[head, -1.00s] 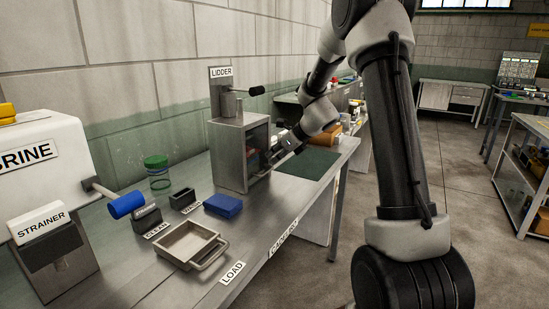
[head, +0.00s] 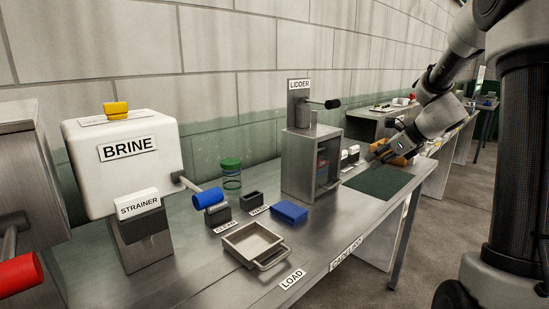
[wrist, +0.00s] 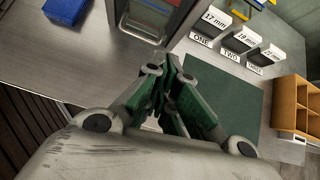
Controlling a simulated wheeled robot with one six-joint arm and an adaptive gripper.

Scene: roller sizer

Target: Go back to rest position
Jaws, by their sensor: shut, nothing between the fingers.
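My gripper (head: 378,155) is at the right of the head view, above the bench near the dark green mat (head: 378,182), to the right of the lidder (head: 311,160). In the wrist view my gripper (wrist: 172,82) has its green-padded fingers together, with nothing held. The green mat (wrist: 222,85) lies below and beyond the fingers in that view. The lidder's front edge (wrist: 150,20) shows at the top of the wrist view, apart from the fingers.
The bench holds a metal tray (head: 232,235), a blue block (head: 289,212), a green-lidded jar (head: 231,181) and the brine tank (head: 85,170). Labelled blocks (wrist: 240,38) and a wooden rack (wrist: 295,105) stand beside the mat. Floor (head: 345,285) is clear at the right.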

